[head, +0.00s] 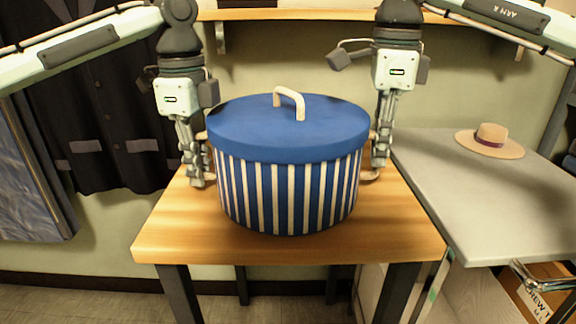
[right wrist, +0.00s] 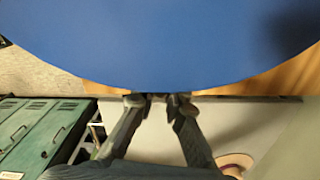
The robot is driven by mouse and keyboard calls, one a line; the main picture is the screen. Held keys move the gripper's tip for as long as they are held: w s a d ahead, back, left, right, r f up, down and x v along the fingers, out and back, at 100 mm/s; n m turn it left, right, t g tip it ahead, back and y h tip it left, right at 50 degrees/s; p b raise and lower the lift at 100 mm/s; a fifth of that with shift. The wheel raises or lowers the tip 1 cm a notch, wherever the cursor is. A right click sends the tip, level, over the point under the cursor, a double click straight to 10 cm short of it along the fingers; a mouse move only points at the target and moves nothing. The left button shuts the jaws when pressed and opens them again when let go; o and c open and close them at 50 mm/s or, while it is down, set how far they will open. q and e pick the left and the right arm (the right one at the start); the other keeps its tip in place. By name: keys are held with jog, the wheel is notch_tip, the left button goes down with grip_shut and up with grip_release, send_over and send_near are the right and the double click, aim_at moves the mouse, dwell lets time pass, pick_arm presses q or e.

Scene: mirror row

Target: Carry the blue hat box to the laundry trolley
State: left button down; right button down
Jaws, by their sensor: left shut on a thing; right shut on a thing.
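The blue hat box (head: 285,190) is round, with blue and cream stripes, a blue lid and a cream top handle. It is upright over the wooden table, between my two grippers; I cannot tell whether its base touches the wood. My left gripper (head: 197,176) is shut on the cream side handle at its left. My right gripper (head: 377,168) is shut on the side handle at its right. The right wrist view shows my right gripper (right wrist: 158,98) against the edge of the blue hat box (right wrist: 160,45). I cannot tell which thing is the laundry trolley.
The wooden table (head: 165,235) has bare wood around the box. At right a grey top (head: 470,210) bears a straw hat (head: 490,141), with a chrome bar (head: 540,283) below. Dark clothes (head: 90,130) hang at left. Green lockers (right wrist: 40,130) show in the right wrist view.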

pick_arm(q)
jog(key=shift+r, duration=0.1)
pick_arm(e)
jog(key=shift+r, duration=0.15)
